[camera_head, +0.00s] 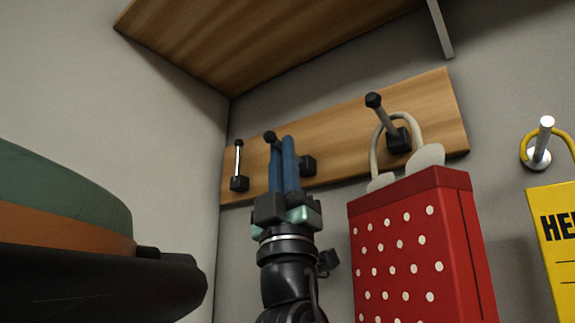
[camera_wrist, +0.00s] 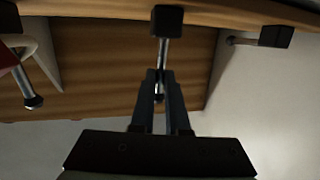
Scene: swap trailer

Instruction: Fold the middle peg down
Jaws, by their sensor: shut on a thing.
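The middle peg has a black tip (camera_head: 270,137) and a black base (camera_head: 307,165) on the wooden rack board (camera_head: 340,140). Its metal shaft (camera_wrist: 163,52) also shows in the wrist view. My gripper (camera_head: 286,143), with blue fingers, reaches up from below and is shut around the middle peg near its tip. In the wrist view my fingers (camera_wrist: 160,75) stand on either side of the shaft. The peg juts outward from the board, and the fingers hide part of its shaft in the head view.
The left peg (camera_head: 238,160) is close to the wall corner. The right peg (camera_head: 381,113) holds a red polka-dot bag (camera_head: 412,240) just right of my arm. A wooden shelf (camera_head: 250,45) is overhead. A yellow sign (camera_head: 555,225) hangs on a hook (camera_head: 541,140) at far right.

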